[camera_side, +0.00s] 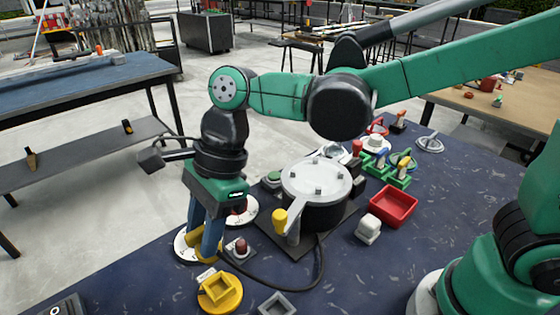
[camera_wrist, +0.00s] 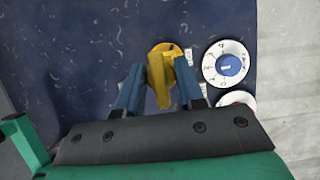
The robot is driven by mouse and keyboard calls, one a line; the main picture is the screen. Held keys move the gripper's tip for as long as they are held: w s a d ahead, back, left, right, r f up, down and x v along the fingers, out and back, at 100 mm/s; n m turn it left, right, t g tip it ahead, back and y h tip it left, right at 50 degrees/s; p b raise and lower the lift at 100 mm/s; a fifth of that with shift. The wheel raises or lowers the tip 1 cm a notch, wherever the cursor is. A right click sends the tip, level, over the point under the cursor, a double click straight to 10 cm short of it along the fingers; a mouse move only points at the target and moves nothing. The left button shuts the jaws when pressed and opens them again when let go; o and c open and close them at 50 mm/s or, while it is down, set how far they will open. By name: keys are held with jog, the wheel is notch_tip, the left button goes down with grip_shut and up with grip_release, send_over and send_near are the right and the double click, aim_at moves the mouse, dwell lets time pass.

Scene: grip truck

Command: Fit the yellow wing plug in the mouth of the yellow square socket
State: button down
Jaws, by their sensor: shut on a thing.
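My gripper (camera_side: 203,245) points down at the near left of the blue table, its two blue fingers shut on the yellow wing plug (camera_side: 193,243). In the wrist view the plug (camera_wrist: 159,82) sits between the fingertips (camera_wrist: 158,95) and overlaps the socket behind it. The yellow square socket (camera_side: 235,294) is a round yellow base with a raised square mouth, on the table at the lower middle of the side view. There the plug is up and to the left of the socket, apart from it in the picture. In the wrist view the socket (camera_wrist: 171,48) is partly hidden by the plug.
A white dial (camera_wrist: 228,62) lies beside the socket. A red button (camera_side: 240,246) and a round lidded pot (camera_side: 316,180) with a yellow-ended handle stand to the right.

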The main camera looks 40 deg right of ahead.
aim_at(211, 263)
jog(key=shift+f, duration=2.7)
jog(key=shift+f, duration=0.1)
jog(key=shift+f, duration=0.35)
jog(key=shift+f, duration=0.3)
jog(key=shift+f, duration=0.25)
jog(key=shift+f, duration=0.45)
dwell(0.4)
jog(key=shift+c, duration=0.8)
grip_release()
jog(key=shift+r, duration=0.1)
